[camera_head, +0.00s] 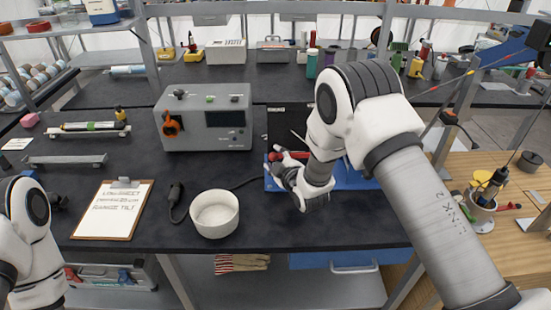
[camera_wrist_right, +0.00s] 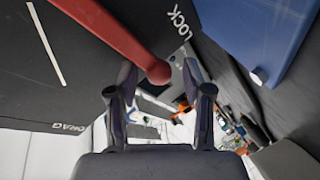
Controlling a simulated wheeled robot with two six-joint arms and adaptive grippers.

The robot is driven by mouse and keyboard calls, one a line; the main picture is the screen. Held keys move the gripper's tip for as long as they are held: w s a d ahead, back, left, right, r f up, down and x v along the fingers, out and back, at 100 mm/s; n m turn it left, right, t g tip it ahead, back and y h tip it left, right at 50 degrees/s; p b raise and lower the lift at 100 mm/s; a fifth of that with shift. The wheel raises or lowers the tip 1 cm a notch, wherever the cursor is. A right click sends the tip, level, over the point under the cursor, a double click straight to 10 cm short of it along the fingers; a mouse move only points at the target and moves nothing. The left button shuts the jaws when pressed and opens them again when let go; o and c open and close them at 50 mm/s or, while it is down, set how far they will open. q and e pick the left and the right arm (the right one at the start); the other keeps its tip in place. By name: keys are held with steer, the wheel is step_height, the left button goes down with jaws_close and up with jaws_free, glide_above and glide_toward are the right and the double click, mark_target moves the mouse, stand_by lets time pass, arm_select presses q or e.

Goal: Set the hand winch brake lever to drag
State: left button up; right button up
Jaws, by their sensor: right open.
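The hand winch has a blue base (camera_head: 350,177) on the dark bench, with a black upright plate (camera_head: 283,122) behind my right arm. In the right wrist view, the red brake lever (camera_wrist_right: 112,32) ends in a round knob beside the LOCK lettering on the black plate (camera_wrist_right: 40,85). The DRAG lettering is farther down and left. My right gripper (camera_wrist_right: 158,75) is open, its fingers on either side of the knob; I cannot tell whether they touch it. In the head view my right wrist hides much of the winch. Only part of my left arm shows, at the left edge.
A white bowl (camera_head: 214,222) and a clipboard (camera_head: 112,210) stand left of the winch near the front edge. A grey instrument box (camera_head: 204,118) stands behind the bowl. A black cable (camera_head: 176,195) runs behind the bowl. A wooden bench (camera_head: 480,150) is at right.

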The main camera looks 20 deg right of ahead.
steer(key=shift+s, duration=0.15)
jaws_close()
steer(key=shift+r, duration=0.2)
steer(key=shift+d+r+m+y+b, duration=0.1)
steer(key=shift+r+m+y+b, duration=0.2)
steer(key=shift+r+m+b, duration=0.3)
steer(key=r+m+t+b, duration=0.1)
steer(key=d+r+m+b, duration=0.1)
steer(key=shift+s+r+m+t, duration=0.15)
steer(key=shift+r+m+t, duration=0.15)
steer(key=shift+r+t, duration=0.1)
steer(key=r+m, duration=0.1)
steer(key=d+r+m+t+b, duration=0.1)
steer(key=d+r+m+y+b, duration=0.1)
steer(key=shift+s, duration=0.25)
steer(key=shift+s+d+r+m+t+b, duration=0.1)
steer(key=shift+d+r+m+t+b, duration=0.2)
steer(key=shift+r+m+t+b, duration=0.15)
jaws_free()
steer(key=shift+r, duration=0.1)
